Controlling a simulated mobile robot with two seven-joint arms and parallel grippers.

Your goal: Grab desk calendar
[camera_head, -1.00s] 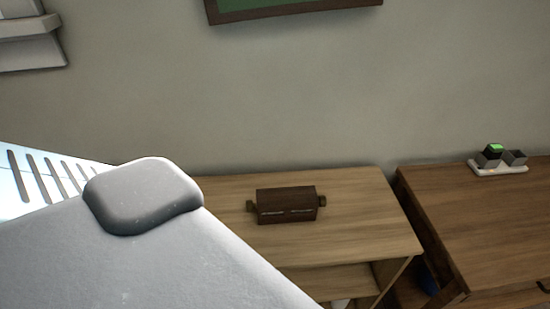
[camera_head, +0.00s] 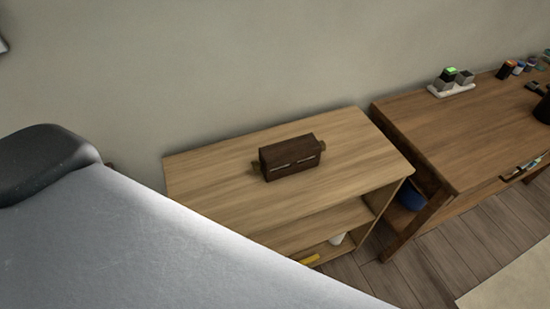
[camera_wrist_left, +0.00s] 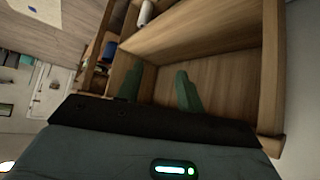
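The desk calendar (camera_head: 292,158), a dark brown wooden block with small lighter knobs at its ends, stands on top of the light wooden shelf unit (camera_head: 215,165) in the head view. Nothing holds it. I cannot see it in the wrist view. My left gripper (camera_wrist_left: 160,88) shows only in the left wrist view; its two green fingers are apart with nothing between them. Behind them are the shelf unit's wooden boards (camera_wrist_left: 215,65). My right gripper is in neither view.
A darker desk (camera_head: 450,135) stands right of the shelf unit, across a narrow gap, with a white tray (camera_head: 452,90) on it. A white object (camera_head: 337,239) is on a lower shelf. A large pale grey surface, possibly mine, covers the lower left. The shelf top around the calendar is clear.

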